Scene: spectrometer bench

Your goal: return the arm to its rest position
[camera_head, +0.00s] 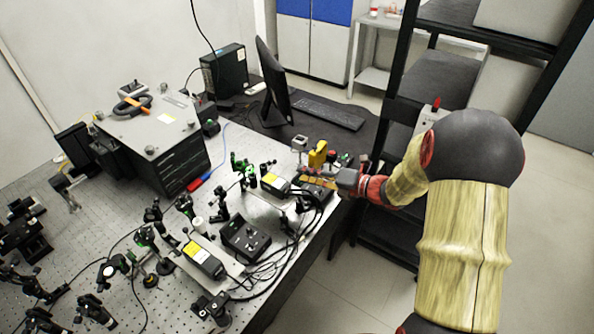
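My arm (465,230) rises from the bottom right, bends at a dark joint and reaches left in yellowish covering to a red and black wrist. My gripper (322,183) is at the right edge of the optical table (75,205), low among small devices. A yellow device (317,154) stands just behind it. The fingers are small and blend with the clutter, so I cannot tell whether they are open or whether they hold or touch anything.
A black control box (245,240), cables and optical mounts crowd the near table edge. A large grey-topped box (150,125) stands farther left. A monitor (273,85) and keyboard (328,113) are behind. A black rack (398,75) stands close to my arm. Floor at the lower middle is clear.

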